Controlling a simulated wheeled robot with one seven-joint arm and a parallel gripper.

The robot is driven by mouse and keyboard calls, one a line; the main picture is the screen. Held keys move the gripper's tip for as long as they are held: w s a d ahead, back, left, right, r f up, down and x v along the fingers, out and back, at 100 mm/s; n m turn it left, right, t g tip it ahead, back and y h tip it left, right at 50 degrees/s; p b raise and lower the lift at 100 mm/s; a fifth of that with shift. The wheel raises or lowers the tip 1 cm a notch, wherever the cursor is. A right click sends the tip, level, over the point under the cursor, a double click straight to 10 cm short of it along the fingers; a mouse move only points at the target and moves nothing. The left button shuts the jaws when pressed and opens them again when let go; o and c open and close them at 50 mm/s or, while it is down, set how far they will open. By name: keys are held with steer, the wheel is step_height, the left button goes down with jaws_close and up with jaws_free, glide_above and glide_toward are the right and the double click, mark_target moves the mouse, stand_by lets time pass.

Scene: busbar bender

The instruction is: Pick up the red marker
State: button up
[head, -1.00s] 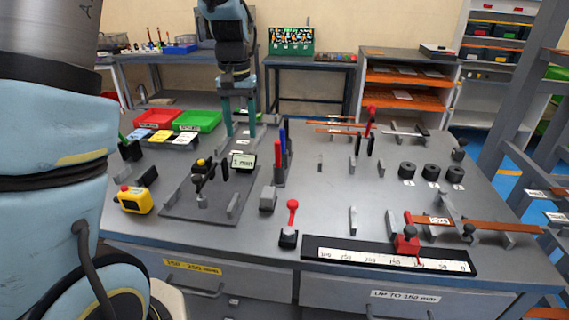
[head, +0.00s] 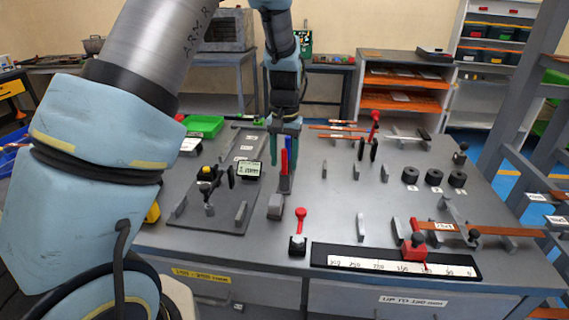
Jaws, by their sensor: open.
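The red marker (head: 284,164) stands upright in a small grey holder (head: 285,186) near the middle of the bench. A blue marker (head: 289,150) stands close beside it. My gripper (head: 285,150) points down at the markers, with its two teal fingers apart. One finger shows left of the markers and the other right of them, so both markers appear between the fingers in this view. I cannot tell the exact depth or whether a finger touches a marker.
Left of the holder is a dark plate with a gauge (head: 249,171) and a black-and-yellow fitting. A red-knobbed lever (head: 300,222) stands in front. Black cylinders (head: 433,177) sit to the right. A green tray (head: 204,126) lies at the back left.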

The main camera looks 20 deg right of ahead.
mark_target(284, 169)
steer(key=shift+f, duration=1.1)
jaws_close()
